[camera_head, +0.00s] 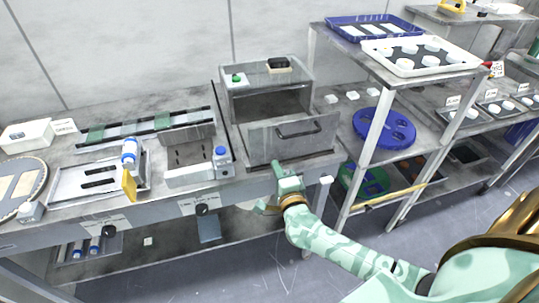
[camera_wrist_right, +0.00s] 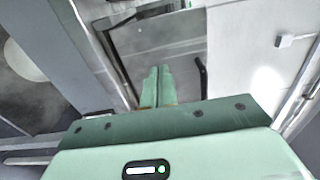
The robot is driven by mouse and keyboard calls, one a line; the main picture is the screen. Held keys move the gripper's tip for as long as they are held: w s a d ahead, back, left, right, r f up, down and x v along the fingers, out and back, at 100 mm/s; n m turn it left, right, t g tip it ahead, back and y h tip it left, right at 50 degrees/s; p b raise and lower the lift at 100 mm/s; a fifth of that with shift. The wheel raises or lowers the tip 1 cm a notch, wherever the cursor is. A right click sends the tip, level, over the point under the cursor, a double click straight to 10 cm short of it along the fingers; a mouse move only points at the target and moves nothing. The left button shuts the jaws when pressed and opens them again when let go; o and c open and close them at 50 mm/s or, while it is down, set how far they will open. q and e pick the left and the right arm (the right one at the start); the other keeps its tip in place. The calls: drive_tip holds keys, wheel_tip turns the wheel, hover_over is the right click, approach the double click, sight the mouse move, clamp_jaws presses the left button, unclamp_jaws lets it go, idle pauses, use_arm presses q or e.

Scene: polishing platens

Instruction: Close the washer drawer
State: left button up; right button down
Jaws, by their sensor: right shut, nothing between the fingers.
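The washer is a grey metal box (camera_head: 268,80) on the bench, with a dark opening in its front. Its drawer (camera_head: 262,146) stands pulled out toward me, with a flat grey front and a dark bar handle (camera_head: 299,130). My right gripper (camera_head: 276,165) is in front of the drawer front, low and left of the handle. In the right wrist view the two green fingers (camera_wrist_right: 157,80) are together and empty, pointing at the grey drawer front (camera_wrist_right: 155,48), with the dark handle (camera_wrist_right: 203,76) to their right. Whether the fingertips touch the panel I cannot tell. My left gripper is not in view.
A small metal box with a blue-capped bottle (camera_head: 222,158) stands left of the drawer. A rack (camera_head: 362,150) rises to the right, holding a white tray (camera_head: 455,60) and a blue round plate (camera_head: 396,133). Small white pieces (camera_head: 352,95) lie beside the washer. The floor ahead is clear.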

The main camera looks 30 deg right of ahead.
sight(267, 147)
drive_tip(key=b+x, duration=0.1)
drive_tip(key=x, duration=0.4)
drive_tip(key=shift+w, duration=0.25)
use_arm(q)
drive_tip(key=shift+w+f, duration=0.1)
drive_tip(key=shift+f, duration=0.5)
use_arm(e)
drive_tip(key=shift+w+d, duration=0.15)
drive_tip(key=shift+w, duration=0.2)
drive_tip(key=shift+w, duration=0.1)
